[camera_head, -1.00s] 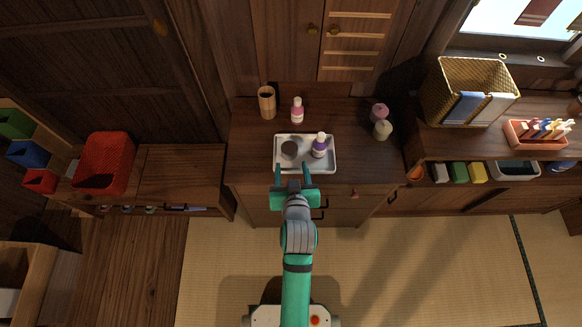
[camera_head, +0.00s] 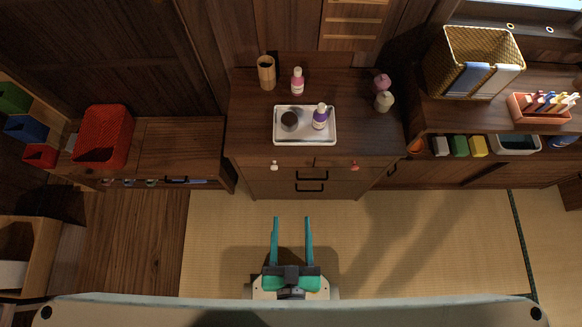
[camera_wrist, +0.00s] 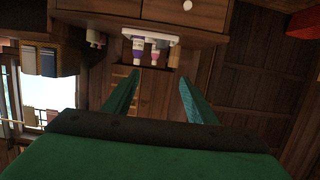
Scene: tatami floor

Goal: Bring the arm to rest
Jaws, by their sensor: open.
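My gripper (camera_head: 291,220) is open and empty, low in the head view over the tatami, in front of the dresser and apart from it. Its two teal fingers also show in the wrist view (camera_wrist: 160,85), spread apart with nothing between them. My arm is drawn back close to my body; most of its links are hidden in the head view.
A dark wooden dresser (camera_head: 255,150) stands ahead. On it is a white tray (camera_head: 300,140) with a dark round thing (camera_head: 289,122) and a purple bottle (camera_head: 320,118). A pink bottle (camera_head: 297,82) and a wooden cup (camera_head: 266,74) stand behind. The tatami (camera_head: 400,250) is clear.

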